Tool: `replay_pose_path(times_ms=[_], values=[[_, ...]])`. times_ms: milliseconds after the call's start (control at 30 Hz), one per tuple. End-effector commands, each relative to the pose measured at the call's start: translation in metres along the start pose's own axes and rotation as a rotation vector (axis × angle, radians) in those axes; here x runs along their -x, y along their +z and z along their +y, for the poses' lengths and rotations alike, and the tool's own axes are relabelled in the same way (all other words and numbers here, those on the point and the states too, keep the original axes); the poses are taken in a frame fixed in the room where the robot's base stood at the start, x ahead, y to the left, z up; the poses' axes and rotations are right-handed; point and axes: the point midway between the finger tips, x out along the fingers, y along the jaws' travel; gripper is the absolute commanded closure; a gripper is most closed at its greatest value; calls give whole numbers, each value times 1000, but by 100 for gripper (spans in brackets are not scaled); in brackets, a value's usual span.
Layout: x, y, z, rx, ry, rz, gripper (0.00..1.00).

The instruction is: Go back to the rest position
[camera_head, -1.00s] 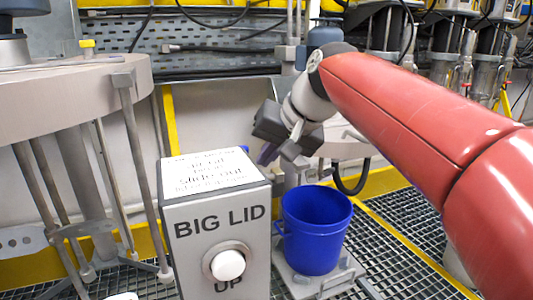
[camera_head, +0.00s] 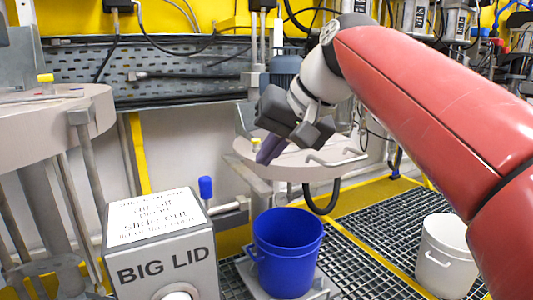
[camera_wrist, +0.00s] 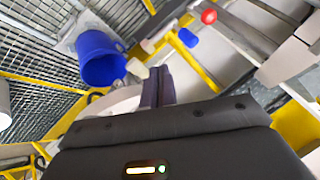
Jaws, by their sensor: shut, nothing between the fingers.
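My gripper (camera_head: 268,150) hangs at the end of my red arm in the head view, above and behind the blue bucket. Its purple fingers are together with nothing between them. In the wrist view the fingers (camera_wrist: 157,86) lie side by side, pointing past the blue bucket (camera_wrist: 100,58). My gripper touches nothing that I can see. A round pale lid (camera_head: 305,160) with a handle is behind the fingers.
The blue bucket (camera_head: 287,250) stands on a small platform on the grating. A grey BIG LID box (camera_head: 165,260) with a white button stands to its left. A white bucket (camera_head: 446,256) stands at right. A large round lid (camera_head: 50,125) is at far left.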

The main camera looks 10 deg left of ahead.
Motion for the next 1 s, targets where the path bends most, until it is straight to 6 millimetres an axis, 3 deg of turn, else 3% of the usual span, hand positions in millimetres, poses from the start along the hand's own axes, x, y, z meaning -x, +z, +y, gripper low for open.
replay_pose_path(times_ms=[167,267,467,700,833,1000], values=[[2,6,9,-11,16,6,100],[4,22,34,-39,64,24,100],[2,95,117,-106,235,72,100],[-20,211,204,-142,447,94,100],[-34,260,232,-143,524,89,100],[-45,291,249,-140,571,83,100]])
